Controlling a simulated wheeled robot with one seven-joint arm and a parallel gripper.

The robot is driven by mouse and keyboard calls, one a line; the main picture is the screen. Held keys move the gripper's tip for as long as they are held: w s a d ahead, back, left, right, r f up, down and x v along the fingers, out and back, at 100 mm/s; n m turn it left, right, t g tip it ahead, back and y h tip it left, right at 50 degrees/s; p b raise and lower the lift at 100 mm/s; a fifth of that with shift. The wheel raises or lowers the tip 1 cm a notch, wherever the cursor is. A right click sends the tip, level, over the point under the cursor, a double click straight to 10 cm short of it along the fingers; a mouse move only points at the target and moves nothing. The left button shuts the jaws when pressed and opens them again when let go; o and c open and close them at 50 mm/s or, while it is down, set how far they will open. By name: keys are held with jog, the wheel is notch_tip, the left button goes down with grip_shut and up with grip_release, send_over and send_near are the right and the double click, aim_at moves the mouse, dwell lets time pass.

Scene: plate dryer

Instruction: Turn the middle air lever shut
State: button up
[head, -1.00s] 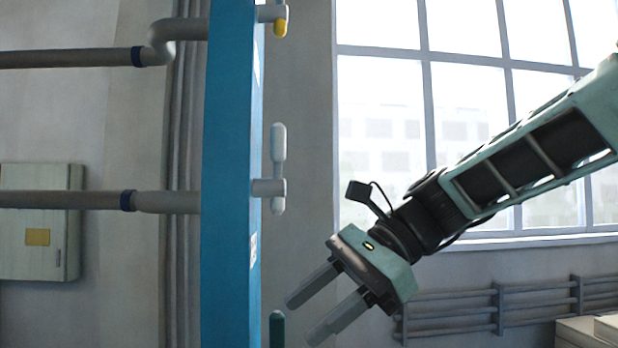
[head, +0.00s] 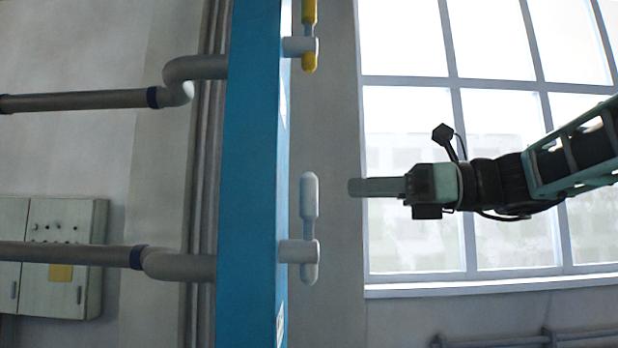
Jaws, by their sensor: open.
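The white lever (head: 309,197) stands upright on a short grey stem on the right side of the blue panel (head: 250,180). Its longer arm points up and its short end points down. In the earlier view it sits between a yellow and a dark green lever. My gripper (head: 355,187) is open and empty. It is level and points left, with its fingertips a short gap to the right of the lever's upper arm, not touching it in the picture. The fingers are seen edge-on and overlap. The depth between gripper and lever is hard to judge.
The yellow lever (head: 309,20) is higher on the same panel, cut by the top edge. Grey pipes (head: 75,252) run into the panel's left side. A wall cabinet (head: 50,225) hangs at the left. A large window (head: 500,130) is behind my arm.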

aim_at(308, 213)
jog(key=a+p, duration=0.1)
jog(key=a, duration=0.1)
jog(key=w+a+p, duration=0.1)
jog(key=a, duration=0.2)
jog(key=a+p, duration=0.1)
jog(key=a, duration=0.2)
jog(key=shift+w+a, duration=0.25)
jog(key=shift+w, duration=0.05)
grip_shut()
jog(key=shift+f, duration=0.1)
